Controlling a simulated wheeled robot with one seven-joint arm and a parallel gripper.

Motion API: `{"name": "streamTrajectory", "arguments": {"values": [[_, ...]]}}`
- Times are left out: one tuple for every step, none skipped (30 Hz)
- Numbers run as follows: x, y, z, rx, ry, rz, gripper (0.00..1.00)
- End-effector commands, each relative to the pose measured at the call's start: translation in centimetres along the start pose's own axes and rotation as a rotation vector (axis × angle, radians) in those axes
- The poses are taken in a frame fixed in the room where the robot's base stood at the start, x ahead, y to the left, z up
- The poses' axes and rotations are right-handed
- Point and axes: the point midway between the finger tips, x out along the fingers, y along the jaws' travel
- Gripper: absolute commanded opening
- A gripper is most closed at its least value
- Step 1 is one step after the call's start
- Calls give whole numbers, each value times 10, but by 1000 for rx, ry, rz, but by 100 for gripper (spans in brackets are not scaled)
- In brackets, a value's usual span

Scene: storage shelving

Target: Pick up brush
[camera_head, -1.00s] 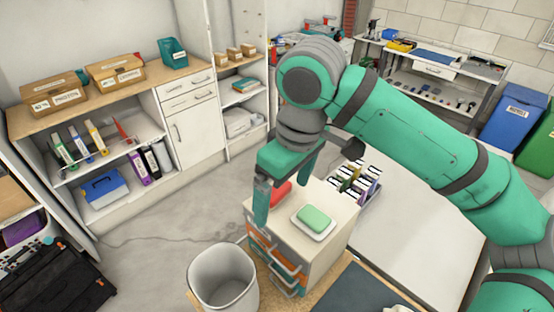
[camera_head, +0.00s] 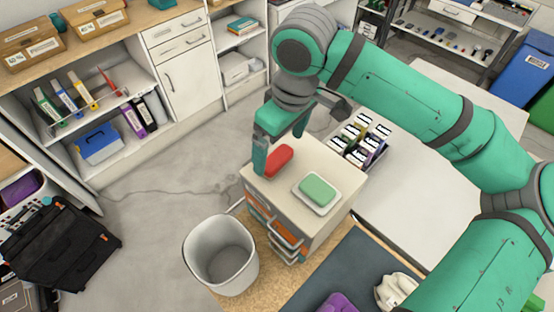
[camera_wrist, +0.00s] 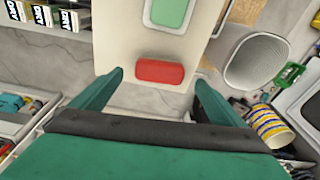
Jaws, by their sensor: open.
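A red block-shaped item with rounded ends, which I take to be the brush (camera_head: 277,161), lies on top of a small cream drawer cabinet (camera_head: 280,190). Its bristles cannot be made out. In the wrist view the red item (camera_wrist: 160,72) lies near the cabinet top's edge, between the fingertips in the picture. My gripper (camera_head: 281,140) is open and empty, with its fingers pointing down at the far left side of the cabinet top. In the head view, one finger overlaps the left end of the red item. I cannot tell whether they touch.
A green bar on a white dish (camera_head: 318,190) sits beside the red item. A white bin (camera_head: 221,257) stands left of the cabinet. Open floor lies left.

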Motion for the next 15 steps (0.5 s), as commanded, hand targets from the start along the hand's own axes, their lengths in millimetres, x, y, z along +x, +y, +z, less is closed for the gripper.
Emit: {"name": "streamTrajectory", "arguments": {"values": [[8,0,1,-1,-2,0,94],[12,0,1,-1,-2,0,94],[18,0,1,-2,-3,0,94],[22,0,1,-3,-2,-1,94],[26,0,1,-3,-2,-1,94],[31,0,1,-2,-2,0,94],[34,0,0,-2,-1,-1,94],[36,0,0,-1,0,-1,94],[39,0,1,-1,-1,-1,94],[40,0,1,-1,-1,-1,94],[41,0,1,-1,-1,-1,94],[42,0,1,-1,-1,0,94],[42,0,1,-1,0,0,94],[42,0,1,-1,0,0,94],[42,0,1,-1,0,0,94]]}}
